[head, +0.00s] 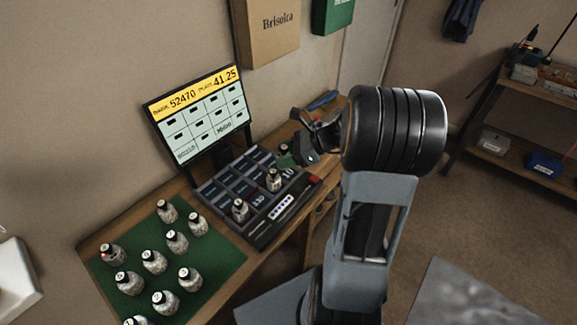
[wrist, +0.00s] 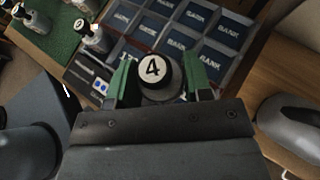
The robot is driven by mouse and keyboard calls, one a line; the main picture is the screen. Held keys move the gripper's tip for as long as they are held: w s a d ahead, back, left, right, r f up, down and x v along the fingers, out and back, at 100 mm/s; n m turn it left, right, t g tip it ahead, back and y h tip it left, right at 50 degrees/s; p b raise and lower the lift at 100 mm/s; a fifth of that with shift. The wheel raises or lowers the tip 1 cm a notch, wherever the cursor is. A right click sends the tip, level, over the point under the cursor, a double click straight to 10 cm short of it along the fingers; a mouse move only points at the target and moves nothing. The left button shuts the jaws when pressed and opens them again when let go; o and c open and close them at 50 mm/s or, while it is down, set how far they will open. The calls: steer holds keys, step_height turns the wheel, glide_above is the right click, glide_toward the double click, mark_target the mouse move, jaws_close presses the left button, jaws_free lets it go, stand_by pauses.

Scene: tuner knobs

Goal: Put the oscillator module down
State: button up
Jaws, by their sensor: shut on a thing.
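An oscillator module (wrist: 153,72), with a black cap and a white disc marked 4, sits between the green fingers of my gripper (wrist: 158,82) in the wrist view. The gripper is shut on it. In the head view my gripper (head: 300,154) is over the right back part of the dark console, and the held module is mostly hidden there. The console (head: 225,185) has a grid of cells, several labelled BANK in the wrist view (wrist: 165,42). I cannot tell whether the module touches a cell.
Similar modules stand in the console, such as one at the front (head: 240,211) and one further right (head: 274,181). Several more stand on a green mat (head: 215,272) at left. A lit screen (head: 203,118) rises behind the console. A grey rounded object (wrist: 290,128) lies right in the wrist view.

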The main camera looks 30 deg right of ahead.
mark_target(288, 173)
steer(key=f, duration=0.1)
steer(key=w+d+f, duration=0.2)
steer(key=f, duration=0.1)
steer(key=shift+w+b, duration=0.25)
steer(key=shift+b, duration=0.05)
steer(key=shift+w+d+f+b, duration=0.1)
steer(key=shift+f+b, duration=0.3)
steer(key=shift+f, duration=1.15)
steer(key=shift+f, duration=0.15)
steer(key=o, duration=0.7)
